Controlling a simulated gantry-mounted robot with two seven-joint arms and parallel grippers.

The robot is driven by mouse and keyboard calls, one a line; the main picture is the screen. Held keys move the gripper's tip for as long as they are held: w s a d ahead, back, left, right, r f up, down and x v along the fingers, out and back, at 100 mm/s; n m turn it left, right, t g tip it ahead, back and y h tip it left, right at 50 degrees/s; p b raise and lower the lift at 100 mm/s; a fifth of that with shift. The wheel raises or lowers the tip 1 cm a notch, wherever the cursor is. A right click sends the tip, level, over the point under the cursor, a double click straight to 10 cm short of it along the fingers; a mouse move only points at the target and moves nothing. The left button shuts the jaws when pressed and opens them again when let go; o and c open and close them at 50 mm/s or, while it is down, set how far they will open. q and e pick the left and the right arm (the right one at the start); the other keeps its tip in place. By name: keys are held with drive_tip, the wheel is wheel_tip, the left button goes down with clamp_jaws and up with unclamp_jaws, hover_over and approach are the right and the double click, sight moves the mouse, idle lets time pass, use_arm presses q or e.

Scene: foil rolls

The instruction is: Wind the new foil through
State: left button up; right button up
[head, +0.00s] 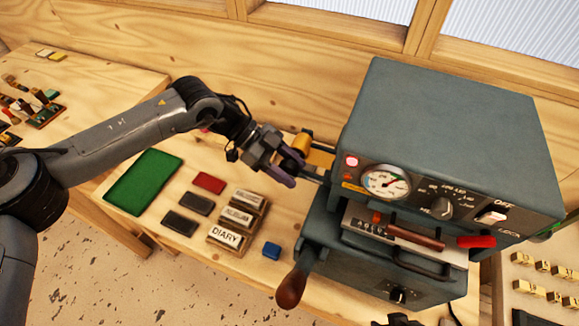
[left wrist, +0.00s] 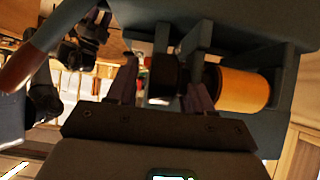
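The blue-grey foil machine (head: 450,130) stands on the right of the bench, with a dial on its front. A gold foil roll (head: 302,142) sits at its left side; it also shows in the left wrist view (left wrist: 243,89). My left gripper (head: 287,167) is at the machine's left side, just in front of the gold roll. In the left wrist view its fingers (left wrist: 164,92) are spread, with a dark cylinder (left wrist: 167,75) between or just beyond them. A gap shows beside the cylinder. Only a dark bit of my right gripper (head: 396,320) shows at the bottom edge.
A wooden-handled lever (head: 291,288) sticks out at the machine's lower left. A green mat (head: 143,181), a DIARY block (head: 226,237), a red pad (head: 209,183) and a small blue block (head: 271,250) lie on the bench to the left. Brass type pieces (head: 530,289) lie at the right.

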use_arm(q)
drive_tip(key=v, duration=1)
drive_tip(key=shift+a+r, duration=0.2)
drive_tip(key=shift+a, duration=0.15)
drive_tip(key=shift+o, duration=0.5)
